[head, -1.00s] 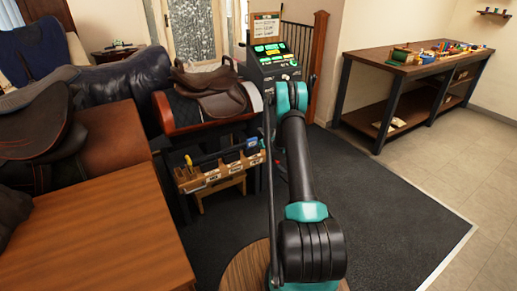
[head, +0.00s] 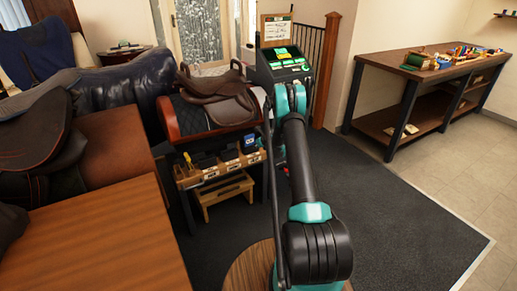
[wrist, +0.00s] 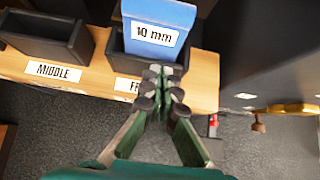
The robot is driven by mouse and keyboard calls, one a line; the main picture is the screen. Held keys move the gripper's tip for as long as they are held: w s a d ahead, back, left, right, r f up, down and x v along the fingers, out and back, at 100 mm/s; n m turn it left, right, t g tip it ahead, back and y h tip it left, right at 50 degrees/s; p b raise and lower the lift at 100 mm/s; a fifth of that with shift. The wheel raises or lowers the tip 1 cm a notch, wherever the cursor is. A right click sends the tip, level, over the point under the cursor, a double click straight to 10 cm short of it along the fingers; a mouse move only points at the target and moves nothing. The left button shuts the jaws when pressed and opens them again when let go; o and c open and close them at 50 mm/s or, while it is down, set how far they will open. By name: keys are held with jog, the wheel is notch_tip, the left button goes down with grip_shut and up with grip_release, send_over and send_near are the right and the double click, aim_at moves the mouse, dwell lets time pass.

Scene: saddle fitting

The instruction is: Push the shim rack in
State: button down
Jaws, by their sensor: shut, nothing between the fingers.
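The shim rack (head: 219,170) is a wooden rail with dark bins and white labels, under the brown saddle (head: 215,97) on its stand in the head view. In the wrist view the rack (wrist: 205,82) runs across the top, with a MIDDLE label and a partly covered label beside it. A blue shim marked 10 mm (wrist: 152,38) stands in the right-hand bin; it also shows in the head view (head: 250,143). My gripper (wrist: 164,78) is shut and empty, its tips at the rack's front face over the covered label. I cannot tell whether they touch. The head view hides my gripper behind my arm.
A small wooden stool (head: 225,194) stands on the dark mat below the rack. A control box (head: 283,67) with lit green keys stands behind. A workbench (head: 430,72) is at the right. A wooden table (head: 95,245) fills the lower left.

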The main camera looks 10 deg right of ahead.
jog(key=shift+w+a+r, duration=0.1)
jog(key=shift+w+r, duration=0.05)
jog(key=shift+w, duration=0.1)
jog(key=v, duration=1.2)
jog(key=s+a+r+n+g+h, duration=0.1)
jog(key=s+a+r+n, duration=0.2)
jog(key=s+r+n, duration=0.7)
jog(key=s+a+r+n+g, duration=0.2)
jog(key=s+a+r+n, duration=0.35)
jog(key=s, duration=0.95)
jog(key=s+n+g+h, duration=0.1)
jog(key=s+n+h, duration=0.1)
jog(key=s+n, duration=1.5)
jog(key=s, duration=1.1)
jog(key=shift+s+d+g, duration=0.35)
jog(key=shift+d+g, duration=0.05)
